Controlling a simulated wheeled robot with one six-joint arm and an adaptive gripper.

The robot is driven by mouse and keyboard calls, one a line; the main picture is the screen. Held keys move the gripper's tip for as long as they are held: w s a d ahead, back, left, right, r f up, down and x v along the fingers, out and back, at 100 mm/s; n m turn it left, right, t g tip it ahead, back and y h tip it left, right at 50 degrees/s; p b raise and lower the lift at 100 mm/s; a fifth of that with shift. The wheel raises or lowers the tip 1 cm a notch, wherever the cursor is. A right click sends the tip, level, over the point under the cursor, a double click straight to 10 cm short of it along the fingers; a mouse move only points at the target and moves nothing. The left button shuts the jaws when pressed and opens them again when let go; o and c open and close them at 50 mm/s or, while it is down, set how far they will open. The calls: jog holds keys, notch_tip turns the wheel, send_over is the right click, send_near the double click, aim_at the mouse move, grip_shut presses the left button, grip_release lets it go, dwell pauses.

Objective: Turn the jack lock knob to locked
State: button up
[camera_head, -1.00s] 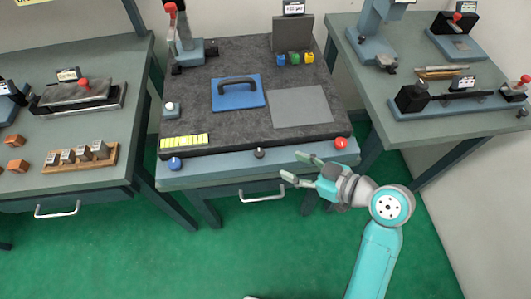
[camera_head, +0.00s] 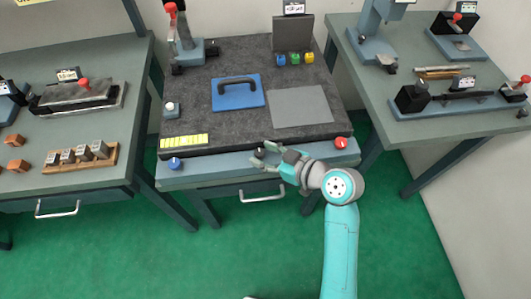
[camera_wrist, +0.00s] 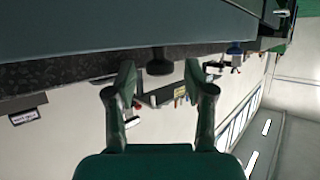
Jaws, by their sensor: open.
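Three knobs sit along the front edge of the middle bench: a blue knob (camera_head: 175,164) at left, a black knob (camera_head: 260,154) in the middle and a red knob (camera_head: 341,143) at right. No readable label shows which is the jack lock knob. In the wrist view the black knob (camera_wrist: 159,62) lies between the lines of my two open fingers (camera_wrist: 165,85), apart from both. The blue knob (camera_wrist: 235,48) is farther to the right there. The black knob's setting cannot be read.
The bench top (camera_head: 235,128) carries a blue plate with a handle (camera_head: 238,92), a grey plate (camera_head: 301,107) and a yellow striped strip (camera_head: 184,141). A drawer handle (camera_head: 262,196) is below the front edge. Side benches stand left and right, with green floor in front.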

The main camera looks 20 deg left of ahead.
jog(key=shift+c, duration=0.3)
grip_shut()
jog(key=shift+s+m+t, duration=0.1)
jog(key=shift+m+t, duration=0.2)
jog(key=m+t, duration=0.1)
jog(key=m+t+h, duration=0.2)
jog(key=shift+s+a, duration=0.25)
jog(key=shift+s, duration=0.05)
jog(key=m+t+h, duration=0.2)
jog(key=m+h, duration=0.1)
jog(key=m+t+h, duration=0.2)
jog(key=shift+s+a, duration=0.25)
jog(key=shift+a, duration=0.15)
jog(key=m+h, duration=0.1)
jog(key=m+t+h, duration=0.1)
jog(key=m+h, duration=0.1)
jog(key=a+m+h, duration=0.1)
jog(key=m+h, duration=0.1)
jog(key=shift+s, duration=0.1)
jog(key=shift+a+m+g+h, duration=0.15)
jog(key=shift+m+g+h, duration=0.15)
jog(key=shift+m+h, duration=2.15)
jog(key=shift+f+h, duration=0.1)
jog(key=shift+h, duration=0.25)
